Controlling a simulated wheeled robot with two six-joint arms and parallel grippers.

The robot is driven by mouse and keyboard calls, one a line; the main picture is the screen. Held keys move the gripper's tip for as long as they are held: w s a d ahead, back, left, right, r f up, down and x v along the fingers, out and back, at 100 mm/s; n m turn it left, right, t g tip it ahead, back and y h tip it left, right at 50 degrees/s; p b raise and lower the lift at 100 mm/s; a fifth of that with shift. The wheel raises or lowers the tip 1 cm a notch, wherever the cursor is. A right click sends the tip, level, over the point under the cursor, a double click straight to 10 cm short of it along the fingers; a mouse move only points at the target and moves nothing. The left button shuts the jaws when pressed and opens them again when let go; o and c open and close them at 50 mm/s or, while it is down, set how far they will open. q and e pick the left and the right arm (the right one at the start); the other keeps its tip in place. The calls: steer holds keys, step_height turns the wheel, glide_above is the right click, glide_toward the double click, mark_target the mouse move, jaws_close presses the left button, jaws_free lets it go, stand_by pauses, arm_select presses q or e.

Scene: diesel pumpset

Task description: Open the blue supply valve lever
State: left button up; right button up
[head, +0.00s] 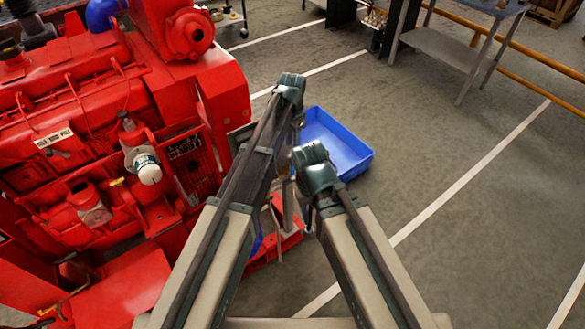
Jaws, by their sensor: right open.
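A small blue patch (257,240) shows low beside my left arm, near the red pumpset base. I cannot tell whether it is the supply valve lever, as my arm covers most of that area. My left arm reaches up the middle of the view and bends down at its far end, beside the engine. Its gripper is mostly hidden behind my arm links, and I cannot see its jaws clearly. My right gripper (288,207) hangs low between the two arms, above the red base, partly hidden. It is open, with nothing seen in it.
The red diesel engine (75,85) fills the left side, with a white filter (146,169) on its side. A blue tray (335,145) lies on the floor beyond my arms. A grey workbench (450,45) stands at the back right. The floor at right is clear.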

mark_target(292, 164)
arm_select(q)
step_height(292, 164, down, 13)
steer(key=b, duration=1.2)
steer(key=shift+r, duration=0.2)
jaws_close()
stand_by(0.5)
